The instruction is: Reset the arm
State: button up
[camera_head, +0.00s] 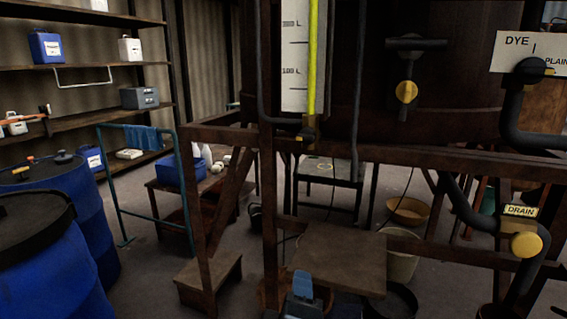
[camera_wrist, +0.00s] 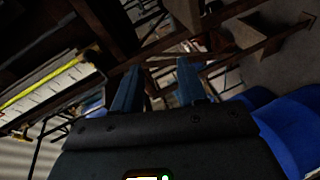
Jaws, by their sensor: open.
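My gripper (camera_wrist: 158,66) shows in the wrist view, with its two blue fingers spread apart and nothing between them. Its dark body fills the bottom of that view. Beyond the fingers are dark frame beams and part of the floor; I see no contact with them. In the head view, a small blue part shows at the bottom centre, in front of the vat stand; it looks like part of my arm's end. The rest of the arm is hidden or out of view.
The vat (camera_head: 450,100) stands on a rusty frame (camera_head: 400,155) with a yellow-marked level gauge (camera_head: 295,60). A drain valve (camera_head: 525,244) juts out at right. Blue drums (camera_head: 50,265) stand at left, near a teal rail (camera_head: 150,225). Shelves (camera_head: 90,65) line the back left.

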jog(key=s+d+f+m+g+y, duration=0.1)
jog(key=s+d+f+m, duration=0.1)
jog(key=s+d+f, duration=0.3)
jog(key=s+d+f+m+y, duration=0.1)
jog(key=s+d+f, duration=0.15)
jog(key=s, duration=0.55)
jog(key=s+d+f+m+g+y, duration=0.1)
jog(key=s+d+f+m, duration=0.15)
jog(key=s+f, duration=0.3)
jog(key=s+d+r+m, duration=0.4)
jog(key=s, duration=0.6)
jog(key=s+d+r+m+t+h, duration=0.1)
jog(key=s+d+r+m, duration=0.3)
jog(key=s, duration=0.6)
jog(key=shift+s+d+m, duration=0.2)
jog(key=shift+d+m, duration=0.15)
jog(key=shift+d, duration=0.3)
jog(key=shift+r, duration=0.1)
